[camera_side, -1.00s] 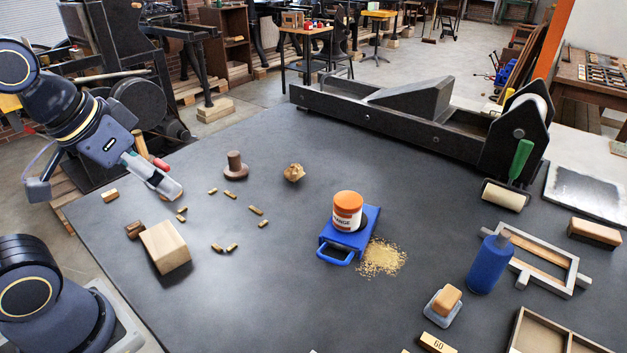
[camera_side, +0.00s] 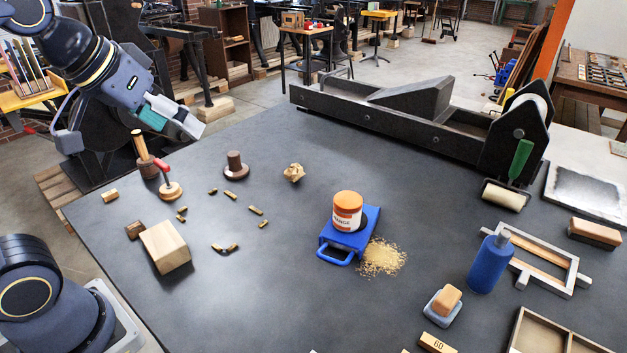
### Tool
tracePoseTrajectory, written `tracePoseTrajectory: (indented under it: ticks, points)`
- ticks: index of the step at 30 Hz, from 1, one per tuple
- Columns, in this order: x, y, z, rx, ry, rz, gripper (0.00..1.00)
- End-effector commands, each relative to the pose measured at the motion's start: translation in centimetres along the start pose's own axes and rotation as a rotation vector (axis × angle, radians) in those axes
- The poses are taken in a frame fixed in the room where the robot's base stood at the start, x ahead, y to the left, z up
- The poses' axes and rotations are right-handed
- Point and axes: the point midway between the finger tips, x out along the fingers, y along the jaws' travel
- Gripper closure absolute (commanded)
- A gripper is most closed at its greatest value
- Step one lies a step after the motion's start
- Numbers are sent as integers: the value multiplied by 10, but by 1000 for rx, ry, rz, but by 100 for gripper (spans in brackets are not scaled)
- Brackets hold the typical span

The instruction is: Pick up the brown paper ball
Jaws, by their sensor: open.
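The brown paper ball (camera_side: 293,173) is small and crumpled and lies on the dark table, left of the middle and behind the blue dustpan. My gripper (camera_side: 192,128) is open and empty. It hangs in the air at the upper left, over the far left edge of the table, well to the left of the ball and apart from it. Nothing covers the ball.
A brown round-based knob (camera_side: 235,167) stands left of the ball, with several small brass pieces (camera_side: 229,195) nearby. An orange-lidded tub (camera_side: 347,211) sits on the blue dustpan (camera_side: 336,255) beside sawdust (camera_side: 382,258). A long dark press (camera_side: 380,118) lies behind. Table around the ball is clear.

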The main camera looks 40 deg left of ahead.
Motion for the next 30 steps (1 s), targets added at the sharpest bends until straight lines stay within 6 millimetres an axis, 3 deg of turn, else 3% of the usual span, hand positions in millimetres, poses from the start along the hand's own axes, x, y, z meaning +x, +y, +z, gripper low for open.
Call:
tracePoseTrajectory:
  ticks: [1, 5, 9, 12, 15, 18, 23, 30]
  points:
    - [5, 1, -26, -34, 4, -5, 19]
    - [30, 1, -89, -121, 8, -27, 19]
    - [86, 0, -146, -190, -15, -70, 19]
    - [138, -2, -171, -215, -46, -108, 19]
    - [188, -4, -179, -214, -88, -145, 19]
    - [227, -6, -172, -198, -138, -174, 19]
    - [262, -9, -152, -185, -204, -201, 19]
    - [304, -16, -139, -183, -216, -203, 19]
